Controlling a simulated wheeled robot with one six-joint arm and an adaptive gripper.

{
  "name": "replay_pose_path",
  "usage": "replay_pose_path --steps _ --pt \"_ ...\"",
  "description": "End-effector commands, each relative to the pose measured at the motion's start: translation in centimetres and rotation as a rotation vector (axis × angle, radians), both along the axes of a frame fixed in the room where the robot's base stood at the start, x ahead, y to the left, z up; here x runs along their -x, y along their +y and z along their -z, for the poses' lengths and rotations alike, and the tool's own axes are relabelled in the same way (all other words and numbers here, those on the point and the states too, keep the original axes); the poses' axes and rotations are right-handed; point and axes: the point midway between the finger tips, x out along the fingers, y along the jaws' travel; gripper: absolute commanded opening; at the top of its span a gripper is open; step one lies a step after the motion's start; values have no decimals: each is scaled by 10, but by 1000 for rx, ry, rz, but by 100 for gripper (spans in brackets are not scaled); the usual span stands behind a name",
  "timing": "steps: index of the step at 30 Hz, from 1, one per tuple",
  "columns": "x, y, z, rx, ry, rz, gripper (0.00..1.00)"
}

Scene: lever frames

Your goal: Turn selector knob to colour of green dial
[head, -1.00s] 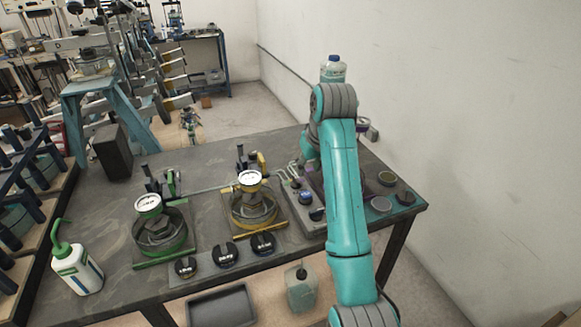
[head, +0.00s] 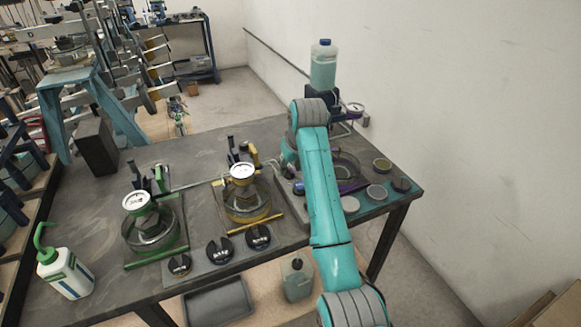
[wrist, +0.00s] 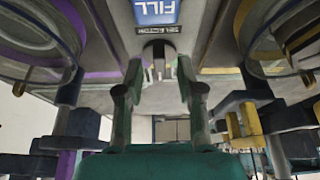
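The green station has a round white dial (head: 135,201) with a green rim, at the left of the bench in the head view. In the wrist view, which is upside down, a dark plate marked SELECTOR (wrist: 158,29) sits under a blue FILL label (wrist: 156,11). A small grey selector knob (wrist: 158,52) shows just below the plate, between and beyond my fingertips. My gripper (wrist: 159,78) is open, its two fingers apart with a clear gap. Contact with the knob cannot be told. My arm hides the knob in the head view.
A yellow station with a white dial (head: 242,171) stands mid-bench. A purple-edged station (head: 347,172) is partly behind my arm. Several black discs lie along the front edge. A bottle of pale liquid (head: 323,68) stands high near the wall. A squeeze bottle (head: 66,274) is front left.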

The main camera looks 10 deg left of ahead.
Motion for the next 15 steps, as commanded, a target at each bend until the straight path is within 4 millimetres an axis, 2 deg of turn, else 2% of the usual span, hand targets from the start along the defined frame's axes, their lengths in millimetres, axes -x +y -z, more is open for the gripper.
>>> replay_pose_path --steps 12,15 --pt "-3 2 7 -1 -1 0 38" --pt "-3 2 7 -1 -1 0 12"
